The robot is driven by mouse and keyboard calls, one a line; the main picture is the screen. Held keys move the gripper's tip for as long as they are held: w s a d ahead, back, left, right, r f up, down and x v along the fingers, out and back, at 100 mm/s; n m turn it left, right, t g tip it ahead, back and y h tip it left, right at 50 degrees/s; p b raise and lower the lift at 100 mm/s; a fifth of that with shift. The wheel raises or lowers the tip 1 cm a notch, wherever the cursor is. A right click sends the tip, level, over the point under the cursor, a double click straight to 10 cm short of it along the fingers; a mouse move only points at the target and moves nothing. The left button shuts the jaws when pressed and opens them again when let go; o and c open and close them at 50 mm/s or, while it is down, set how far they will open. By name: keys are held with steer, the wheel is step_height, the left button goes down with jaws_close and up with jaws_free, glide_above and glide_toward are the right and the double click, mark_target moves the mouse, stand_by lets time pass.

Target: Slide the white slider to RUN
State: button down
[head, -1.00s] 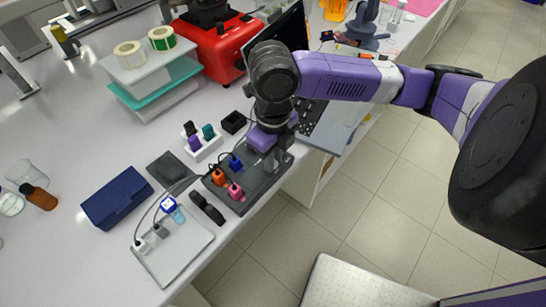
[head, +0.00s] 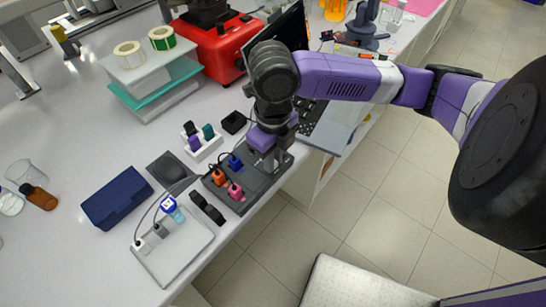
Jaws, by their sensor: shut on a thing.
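My gripper (head: 272,143) points down over the far right end of the dark grey rig (head: 242,207). The purple arm reaches in from the right. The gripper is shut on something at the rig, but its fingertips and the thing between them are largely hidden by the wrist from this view. I cannot make out the white slider or a RUN mark. An orange plug (head: 218,177), a pink plug (head: 235,191) and a blue plug (head: 235,163) sit on the rig, left of the gripper.
A white holder (head: 206,152) with coloured pieces stands behind the rig. A small black box (head: 233,121) is close to the gripper. A laptop (head: 310,120) lies to the right. A shallow tray (head: 181,256) and a dark blue box (head: 117,198) are at the left.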

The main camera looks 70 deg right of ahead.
mark_target(284, 156)
steer(key=d+b, duration=0.1)
steer(key=s+d+b, duration=0.1)
steer(key=d, duration=0.1)
steer(key=shift+d+f, duration=0.1)
steer(key=shift+f, duration=0.1)
steer(key=shift+d+r, duration=0.25)
steer(key=shift+d, duration=0.1)
steer(key=c, duration=1.3)
jaws_free()
steer(key=shift+s+d, duration=0.1)
steer(key=shift+r, duration=3.85)
